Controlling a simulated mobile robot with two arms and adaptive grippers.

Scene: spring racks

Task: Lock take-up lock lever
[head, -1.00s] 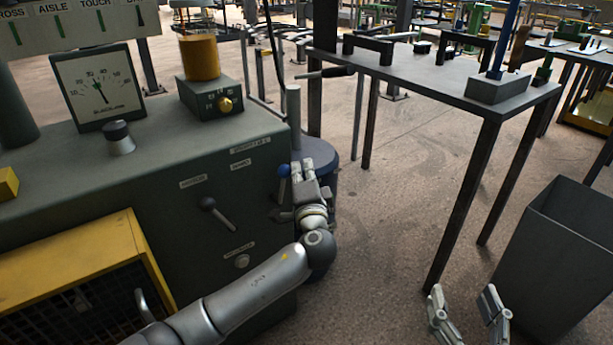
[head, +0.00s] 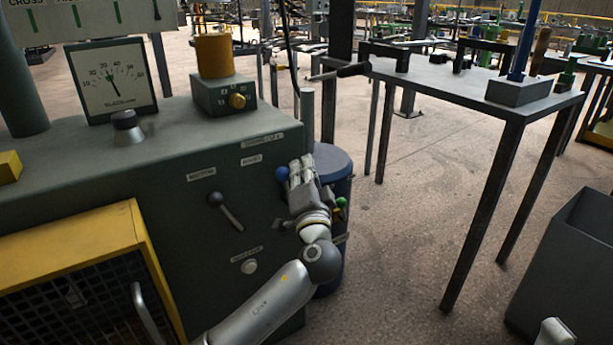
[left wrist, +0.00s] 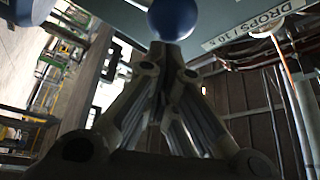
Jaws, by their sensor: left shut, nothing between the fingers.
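My left gripper (head: 302,168) is shut and empty at the right end of the grey-green machine front. A blue ball knob (head: 282,174) is just left of its fingertips; the rest of that lever is mostly hidden. In the left wrist view the blue ball (left wrist: 173,18) appears just beyond the closed fingertips (left wrist: 170,50); I cannot tell whether they touch. Another lever with a dark ball and grey handle (head: 230,216) slants down to the right on the front. The small labels are too blurred to identify the take-up lock lever. A piece of my right gripper (head: 555,332) shows at the bottom edge.
A green ball (head: 341,202) shows just right of my left wrist. A blue drum (head: 336,160) stands behind it. A dial gauge (head: 115,82) and a yellow cylinder (head: 214,55) stand on the machine. A dark table (head: 440,80) and grey bin (head: 570,260) are right, with open floor between.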

